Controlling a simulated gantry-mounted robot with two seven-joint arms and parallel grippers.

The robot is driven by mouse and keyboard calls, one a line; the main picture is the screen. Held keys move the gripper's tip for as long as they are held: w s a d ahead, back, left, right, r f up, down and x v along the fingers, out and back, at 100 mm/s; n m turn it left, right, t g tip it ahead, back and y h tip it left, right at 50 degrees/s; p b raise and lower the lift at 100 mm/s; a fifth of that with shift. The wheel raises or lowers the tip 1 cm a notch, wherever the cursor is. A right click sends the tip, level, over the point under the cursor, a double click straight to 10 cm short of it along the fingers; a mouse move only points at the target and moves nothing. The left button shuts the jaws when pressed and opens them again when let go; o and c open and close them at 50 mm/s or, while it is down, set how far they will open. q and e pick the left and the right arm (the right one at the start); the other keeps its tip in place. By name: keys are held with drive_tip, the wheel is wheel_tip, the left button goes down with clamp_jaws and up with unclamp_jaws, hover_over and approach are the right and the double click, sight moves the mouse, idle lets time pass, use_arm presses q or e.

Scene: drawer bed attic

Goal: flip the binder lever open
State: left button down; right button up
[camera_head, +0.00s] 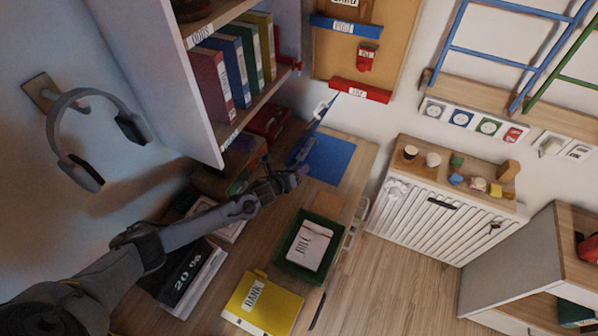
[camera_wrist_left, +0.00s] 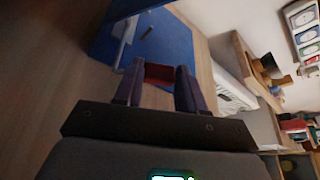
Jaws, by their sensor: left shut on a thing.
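A blue binder (camera_head: 332,158) lies on the desk just beyond my left gripper (camera_head: 296,180) in the head view. In the wrist view the binder (camera_wrist_left: 185,50) is ahead of the fingers, with small metal parts on its surface. My left gripper (camera_wrist_left: 158,78) has its two purple fingers closed on a small red piece (camera_wrist_left: 158,74). I cannot tell whether this red piece is the binder's lever. The gripper hides part of the binder's near side. My right gripper is not in view.
A green tray (camera_head: 283,262) with papers and a yellow folder (camera_head: 262,303) lie on the desk in front. A shelf (camera_head: 262,98) with several binders overhangs the desk at the left. A white radiator (camera_head: 440,215) stands to the right.

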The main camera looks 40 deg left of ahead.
use_arm(q)
drive_tip(key=shift+a+r+n, duration=0.1)
drive_tip(key=shift+a+n, duration=0.1)
drive_tip(key=shift+n, duration=0.1)
drive_tip(key=c, duration=0.6)
unclamp_jaws()
drive_tip(key=shift+c, duration=0.2)
drive_tip(key=shift+s, duration=0.1)
